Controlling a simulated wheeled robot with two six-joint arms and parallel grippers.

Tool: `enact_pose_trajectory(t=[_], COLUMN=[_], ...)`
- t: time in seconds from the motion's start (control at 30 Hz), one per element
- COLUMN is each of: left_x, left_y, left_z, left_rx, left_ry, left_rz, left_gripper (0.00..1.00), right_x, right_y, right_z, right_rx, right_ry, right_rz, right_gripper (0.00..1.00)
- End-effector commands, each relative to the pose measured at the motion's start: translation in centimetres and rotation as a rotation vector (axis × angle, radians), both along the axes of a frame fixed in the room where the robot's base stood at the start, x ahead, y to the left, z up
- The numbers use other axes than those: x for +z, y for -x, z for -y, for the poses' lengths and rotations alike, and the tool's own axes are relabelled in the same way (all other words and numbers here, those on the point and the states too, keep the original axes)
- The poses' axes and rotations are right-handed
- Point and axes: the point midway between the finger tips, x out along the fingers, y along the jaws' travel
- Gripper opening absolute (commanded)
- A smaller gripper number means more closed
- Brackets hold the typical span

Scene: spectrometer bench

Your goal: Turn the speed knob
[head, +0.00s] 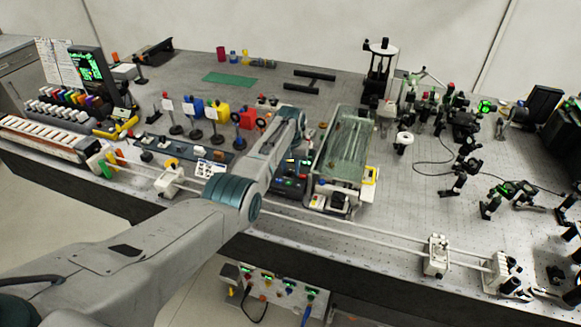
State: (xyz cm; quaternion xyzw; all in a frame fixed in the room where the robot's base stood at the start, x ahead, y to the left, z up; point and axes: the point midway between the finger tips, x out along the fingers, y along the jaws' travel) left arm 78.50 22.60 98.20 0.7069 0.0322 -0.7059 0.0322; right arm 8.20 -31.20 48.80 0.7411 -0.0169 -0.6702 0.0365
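My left arm reaches in from the lower left, and its wrist bends down beside a glass-walled tank unit (345,150). My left gripper (302,150) is small and partly covered by my own forearm, so I cannot tell whether its fingers are open or shut. Close below it is a dark control box (289,186) with small coloured buttons, at the left side of the tank unit. I cannot make out with certainty which small part is the speed knob; my forearm covers part of this area. My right gripper is not in view.
Coloured blocks on posts (221,110) stand left of my forearm. A white rail (340,236) runs along the bench's front edge. Optics on posts (466,160) crowd the right side. A green mat (229,78) lies at the back. The bench right of the tank has some free room.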

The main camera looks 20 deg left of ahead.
Motion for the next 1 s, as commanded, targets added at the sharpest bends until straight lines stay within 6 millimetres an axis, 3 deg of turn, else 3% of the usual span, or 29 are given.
enact_pose_trajectory(t=[0.27,0.7,1.0], left_x=[1.9,9.6,10.9], left_y=[-0.1,-0.1,0.0], left_z=[0.0,0.0,0.0], left_rx=[0.000,0.000,0.000], left_ry=[0.000,0.000,0.000], left_rz=[0.003,0.002,0.000], left_gripper=[0.28,0.28,0.28], right_x=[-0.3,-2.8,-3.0], right_y=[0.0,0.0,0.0], right_z=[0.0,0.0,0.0], right_rx=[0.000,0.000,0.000], right_ry=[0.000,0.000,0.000], right_rz=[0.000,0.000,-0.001], right_gripper=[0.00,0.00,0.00])
